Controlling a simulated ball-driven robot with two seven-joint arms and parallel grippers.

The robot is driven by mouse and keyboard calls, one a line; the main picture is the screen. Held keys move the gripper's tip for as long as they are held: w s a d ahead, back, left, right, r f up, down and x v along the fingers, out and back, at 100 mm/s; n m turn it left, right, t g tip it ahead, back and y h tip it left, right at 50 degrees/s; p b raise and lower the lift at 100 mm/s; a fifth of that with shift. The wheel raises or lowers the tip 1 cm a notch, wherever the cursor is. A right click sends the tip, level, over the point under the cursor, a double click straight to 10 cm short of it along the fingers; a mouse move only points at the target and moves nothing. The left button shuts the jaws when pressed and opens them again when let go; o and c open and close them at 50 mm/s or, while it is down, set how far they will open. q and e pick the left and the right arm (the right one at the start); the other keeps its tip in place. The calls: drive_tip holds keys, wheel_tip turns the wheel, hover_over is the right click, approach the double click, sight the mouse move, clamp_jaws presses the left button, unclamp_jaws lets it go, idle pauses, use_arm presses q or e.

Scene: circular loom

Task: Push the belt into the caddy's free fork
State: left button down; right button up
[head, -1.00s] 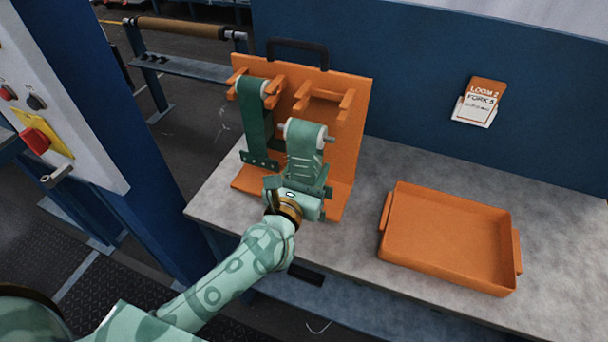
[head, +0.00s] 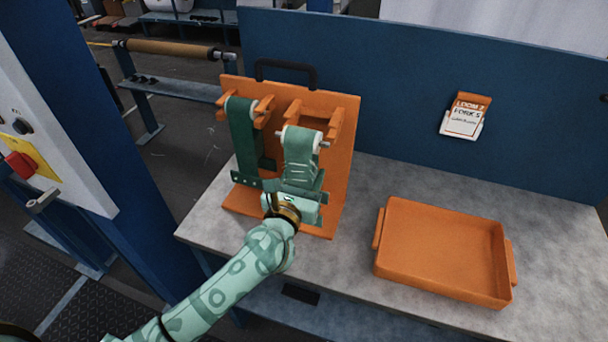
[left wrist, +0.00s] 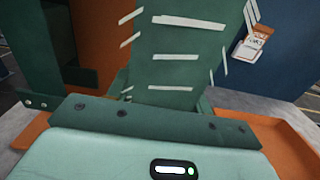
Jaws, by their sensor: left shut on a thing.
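The orange caddy (head: 341,180) stands upright on the table. Its left fork (head: 263,109) holds a dark green belt (head: 243,140) on a pale roller. The right fork (head: 333,121) has no belt hanging at its back. My left gripper (head: 293,198) is shut on the lower end of a second green belt (head: 300,165), which stands up from it with a pale roller on top. This roller is close to the right fork's prong tips; I cannot tell whether it is between them. The left wrist view shows this belt's white stripes (left wrist: 175,57) and its dark bar (left wrist: 150,125). My right gripper is not in view.
An empty orange tray (head: 440,250) lies on the grey table (head: 350,285) to the right. A blue wall (head: 400,110) with a card (head: 465,115) stands behind. A blue post with a switch panel (head: 50,150) is at the left.

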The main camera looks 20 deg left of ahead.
use_arm(q)
drive_tip(key=shift+w, duration=0.25)
idle(0.3)
drive_tip(key=shift+w+d, duration=0.1)
drive_tip(key=shift+w, duration=0.7)
drive_tip(key=shift+w, duration=0.15)
drive_tip(key=shift+w+b, duration=0.45)
drive_tip(key=shift+w, duration=1.25)
drive_tip(key=c, duration=0.5)
unclamp_jaws()
drive_tip(key=shift+s, duration=0.1)
drive_tip(key=shift+s, duration=0.1)
drive_tip(key=s, duration=1.6)
drive_tip(key=shift+a+p, duration=0.25)
drive_tip(key=shift+p, duration=0.05)
